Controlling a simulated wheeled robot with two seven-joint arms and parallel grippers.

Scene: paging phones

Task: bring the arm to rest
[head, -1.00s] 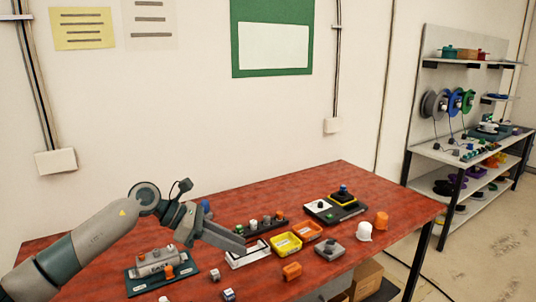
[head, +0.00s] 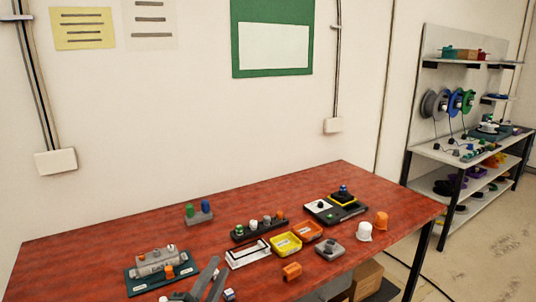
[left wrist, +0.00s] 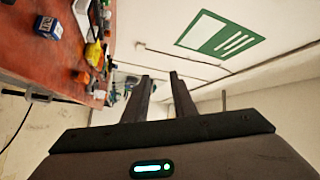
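My left gripper (head: 211,284) shows at the bottom edge of the head view, in front of the red table. Its two dark fingers stand apart with nothing between them. In the left wrist view, the fingers (left wrist: 160,76) are also apart and empty, and the table lies off to the left side. The rest of my left arm is out of the head view. My right gripper is in neither view.
The red table (head: 110,235) holds a grey device on a teal base (head: 160,264), a block with green and blue knobs (head: 199,213), a yellow tray (head: 285,244), an orange tray (head: 307,231) and a white cup (head: 364,231). A shelf unit (head: 437,150) stands at right.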

